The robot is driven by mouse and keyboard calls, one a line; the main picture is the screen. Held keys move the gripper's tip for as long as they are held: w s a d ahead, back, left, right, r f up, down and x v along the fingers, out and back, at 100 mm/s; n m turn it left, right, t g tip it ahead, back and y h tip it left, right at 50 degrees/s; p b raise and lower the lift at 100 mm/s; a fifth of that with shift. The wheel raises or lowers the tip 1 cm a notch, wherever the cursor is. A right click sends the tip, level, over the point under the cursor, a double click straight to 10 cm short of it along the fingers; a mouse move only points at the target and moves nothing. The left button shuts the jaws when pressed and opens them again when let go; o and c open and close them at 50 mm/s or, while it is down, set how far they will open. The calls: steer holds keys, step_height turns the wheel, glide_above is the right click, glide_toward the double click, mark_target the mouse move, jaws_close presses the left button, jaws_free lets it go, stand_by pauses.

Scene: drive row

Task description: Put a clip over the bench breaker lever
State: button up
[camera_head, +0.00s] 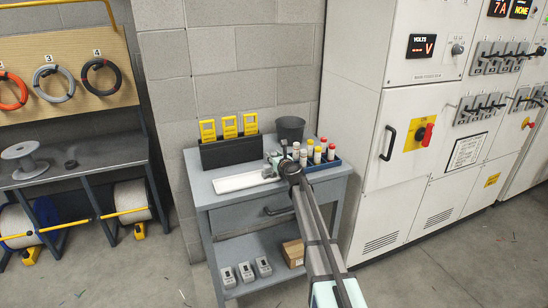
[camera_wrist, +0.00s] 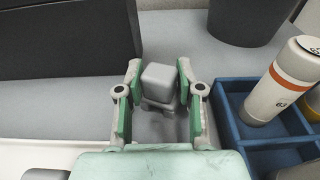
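My gripper (camera_head: 270,168) is low over the workbench top (camera_head: 215,200), between the white strip and the blue rack. In the wrist view my gripper (camera_wrist: 160,75) has its fingertips close on either side of a small grey block (camera_wrist: 158,80), apparently closed on it. The block has a cube-like top and a narrower lower part. Whether it touches the bench is unclear. I cannot clearly make out a breaker lever on the bench top; my arm and gripper cover part of it. Several small grey boxes (camera_head: 246,271) stand on the lower shelf.
A blue rack (camera_head: 334,162) with bottles is close on the right; its edge shows in the wrist view (camera_wrist: 232,125). A black holder (camera_head: 230,154) with yellow items and a dark bin (camera_head: 290,128) stand behind. A white strip (camera_head: 240,181) lies left.

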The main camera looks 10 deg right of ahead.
mark_target(274, 153)
steer(key=shift+r, duration=0.1)
jaws_close()
steer(key=shift+r+p, duration=1.95)
steer(key=shift+p, duration=0.15)
